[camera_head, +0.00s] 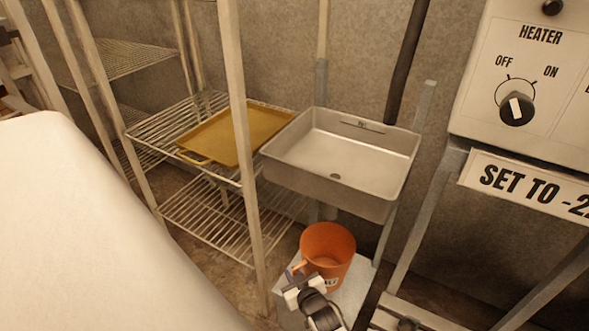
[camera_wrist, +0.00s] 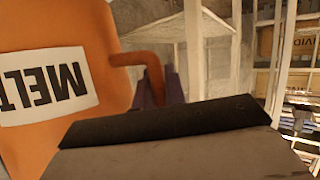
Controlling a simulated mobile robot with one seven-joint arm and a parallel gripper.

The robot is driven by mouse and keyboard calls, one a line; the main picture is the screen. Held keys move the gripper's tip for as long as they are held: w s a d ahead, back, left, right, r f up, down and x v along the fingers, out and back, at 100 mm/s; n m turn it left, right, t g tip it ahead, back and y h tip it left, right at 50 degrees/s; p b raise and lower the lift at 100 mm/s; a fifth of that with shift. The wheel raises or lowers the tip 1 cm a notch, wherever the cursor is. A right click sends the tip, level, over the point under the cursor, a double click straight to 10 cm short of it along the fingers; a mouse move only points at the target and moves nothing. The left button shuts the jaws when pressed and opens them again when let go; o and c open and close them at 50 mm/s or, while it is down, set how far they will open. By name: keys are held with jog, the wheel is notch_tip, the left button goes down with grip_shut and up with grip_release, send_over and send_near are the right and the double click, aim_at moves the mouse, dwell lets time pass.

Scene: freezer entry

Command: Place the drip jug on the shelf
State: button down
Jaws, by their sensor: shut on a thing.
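The drip jug is an orange jug (camera_head: 328,245) with a white label. It stands upright at lower centre in the head view, below the sink and over a pale block. I cannot tell whether it touches the block. My gripper (camera_head: 297,286) is at the jug's left front side, shut on its handle. In the wrist view the jug (camera_wrist: 105,35) fills the left, its label upside down, and its handle (camera_wrist: 135,58) runs into my gripper (camera_wrist: 165,88). The wire shelf rack (camera_head: 150,131) stands left of the sink, with a lower wire shelf (camera_head: 215,215).
A yellow tray (camera_head: 225,135) lies on the rack's upper shelf. A metal sink (camera_head: 335,170) stands between rack and heater panel (camera_head: 530,80). The rack's front post (camera_head: 240,140) stands before the shelves. The pale block (camera_head: 355,290) is under the jug. The lower shelf looks empty.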

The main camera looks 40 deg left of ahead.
jog(key=shift+f+b, duration=0.35)
jog(key=shift+f, duration=3.15)
jog(key=shift+f, duration=0.2)
jog(key=c, duration=1.5)
grip_release()
jog(key=shift+o, duration=0.2)
jog(key=shift+r, duration=0.1)
